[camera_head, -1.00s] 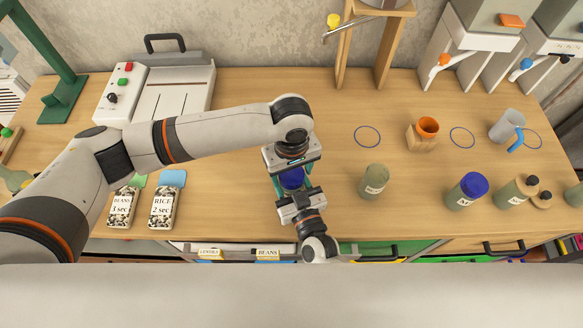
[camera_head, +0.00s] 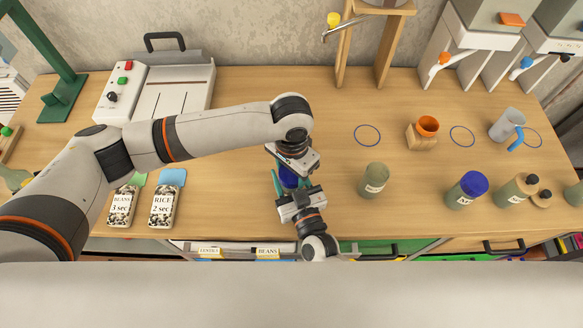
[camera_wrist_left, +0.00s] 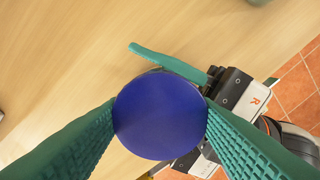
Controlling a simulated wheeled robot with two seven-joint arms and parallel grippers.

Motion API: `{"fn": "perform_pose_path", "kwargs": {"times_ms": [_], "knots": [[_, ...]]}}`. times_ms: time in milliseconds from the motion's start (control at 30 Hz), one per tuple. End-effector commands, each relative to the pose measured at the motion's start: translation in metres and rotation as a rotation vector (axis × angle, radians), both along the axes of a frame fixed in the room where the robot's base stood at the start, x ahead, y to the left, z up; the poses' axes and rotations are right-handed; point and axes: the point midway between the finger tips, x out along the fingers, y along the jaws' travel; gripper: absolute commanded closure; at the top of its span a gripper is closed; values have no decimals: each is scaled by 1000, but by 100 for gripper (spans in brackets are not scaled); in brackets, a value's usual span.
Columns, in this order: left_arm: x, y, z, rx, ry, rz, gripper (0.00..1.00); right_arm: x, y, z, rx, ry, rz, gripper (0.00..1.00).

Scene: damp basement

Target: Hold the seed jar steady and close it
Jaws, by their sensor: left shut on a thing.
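A blue round lid (camera_head: 288,179) is between the teal fingers of my left gripper (camera_head: 290,177). The left wrist view shows the lid (camera_wrist_left: 160,115) from above, with a finger pressed to each side. The seed jar under it is hidden by the lid and grippers. My right gripper (camera_head: 290,193) reaches in from the front at the same spot, below my left one. In the left wrist view one of its teal fingers (camera_wrist_left: 168,62) passes beside the lid; its other finger and whatever lies between them are hidden.
A green-grey jar without a blue lid (camera_head: 374,180) and a blue-lidded jar (camera_head: 467,190) stand to the right. Two labelled speckled packets (camera_head: 162,207) lie to the left. The wood between is clear.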

Motion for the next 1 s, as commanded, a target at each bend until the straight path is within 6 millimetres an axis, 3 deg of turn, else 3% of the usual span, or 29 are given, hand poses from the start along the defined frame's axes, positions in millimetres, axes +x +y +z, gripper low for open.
{"fn": "perform_pose_path", "kwargs": {"times_ms": [600, 667, 800, 833, 967, 1000], "knots": [[1, 0, 0, 1, -1, -1315, 75, 0, 0, 0, 0, 0, 0, 100], [1, 0, 0, 1, -2, -1399, 75, 0, 0, 0, 0, 0, 0, 100], [0, 0, 0, 0, -1, -1383, 75, 0, 0, 0, 0, 0, 0, 100], [0, 0, 0, 0, -1, -1383, 44, 0, 0, 0, 0, 0, 0, 100], [0, 0, 0, 0, -1, -1382, 23, 0, 0, 0, 0, 0, 0, 100], [0, 0, -1, 0, -1, -1382, 22, 0, 0, 0, 0, 0, 0, 100]]}}
